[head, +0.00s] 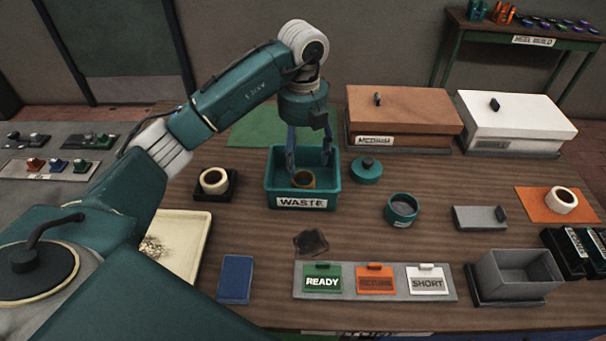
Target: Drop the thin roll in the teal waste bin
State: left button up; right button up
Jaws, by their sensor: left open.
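The teal waste bin (301,203), labelled WASTE, stands in the middle of the wooden table. A small brown-tan roll (304,180) is inside it, low between its walls; this looks like the thin roll, though its thickness is hard to judge. My left gripper (308,158) points down into the bin from above, its fingers apart and open, just above or around the roll. Whether a finger touches the roll cannot be told. My right gripper is not in view.
A cream roll (214,181) sits on a black stand left of the bin, another (562,200) on an orange mat at right. A teal canister (401,210) and its lid (367,171) stand right of the bin. Brown (405,112) and white (515,115) boxes stand behind.

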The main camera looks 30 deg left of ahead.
pick_arm(q)
jog(key=shift+r, duration=1.9)
